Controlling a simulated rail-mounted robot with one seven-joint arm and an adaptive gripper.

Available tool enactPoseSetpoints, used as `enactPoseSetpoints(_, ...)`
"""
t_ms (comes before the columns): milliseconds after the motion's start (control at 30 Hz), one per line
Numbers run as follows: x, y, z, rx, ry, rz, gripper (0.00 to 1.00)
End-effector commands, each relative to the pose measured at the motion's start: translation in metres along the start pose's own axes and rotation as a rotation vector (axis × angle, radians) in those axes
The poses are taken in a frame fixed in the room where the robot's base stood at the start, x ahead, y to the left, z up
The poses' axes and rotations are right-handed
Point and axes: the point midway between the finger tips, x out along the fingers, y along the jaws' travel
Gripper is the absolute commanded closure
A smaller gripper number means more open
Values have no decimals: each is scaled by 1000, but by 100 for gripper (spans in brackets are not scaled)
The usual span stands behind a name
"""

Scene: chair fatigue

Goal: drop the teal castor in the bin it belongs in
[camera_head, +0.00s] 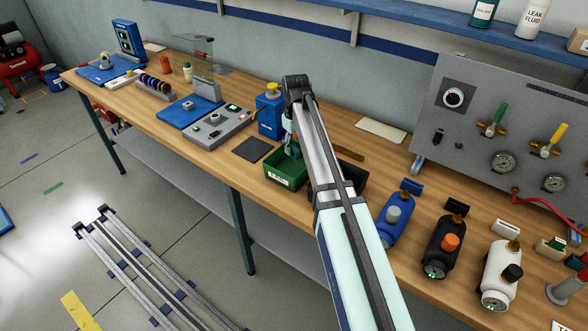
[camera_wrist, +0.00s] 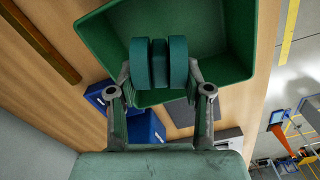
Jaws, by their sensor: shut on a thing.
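The teal castor (camera_wrist: 158,62) is between the fingers of my gripper (camera_wrist: 160,78) in the wrist view; its dark green wheels show side by side. My gripper is shut on it. Behind the castor in that view is the open green bin (camera_wrist: 103,47), and the part of its inside that shows looks empty. In the head view the green bin (camera_head: 284,181) stands on the bench, with my gripper (camera_head: 290,143) just above it, partly covered by my arm. The castor is not clear in the head view. A black bin (camera_head: 355,178) is beside the green one, partly hidden by my arm.
A blue container with a yellow top (camera_head: 270,115) stands close behind the green bin. A dark flat pad (camera_head: 252,149) lies to its left.

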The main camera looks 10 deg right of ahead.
Motion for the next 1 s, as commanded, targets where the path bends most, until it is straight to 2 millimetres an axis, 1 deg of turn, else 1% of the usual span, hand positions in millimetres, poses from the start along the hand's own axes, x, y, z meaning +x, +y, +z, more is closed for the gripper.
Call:
enactPoseSetpoints(67,4,0,0,0,0,0,81)
enactPoseSetpoints(333,4,0,0,0,1,0,81)
enactPoseSetpoints(367,4,0,0,0,1,0,44)
enactPoseSetpoints(400,4,0,0,0,1,0,29)
enactPoseSetpoints(433,4,0,0,0,1,0,21)
enactPoseSetpoints(800,3,0,0,0,1,0,21)
enactPoseSetpoints(933,-7,0,-1,0,2,1,21)
enactPoseSetpoints(1000,-17,0,-1,0,3,1,21)
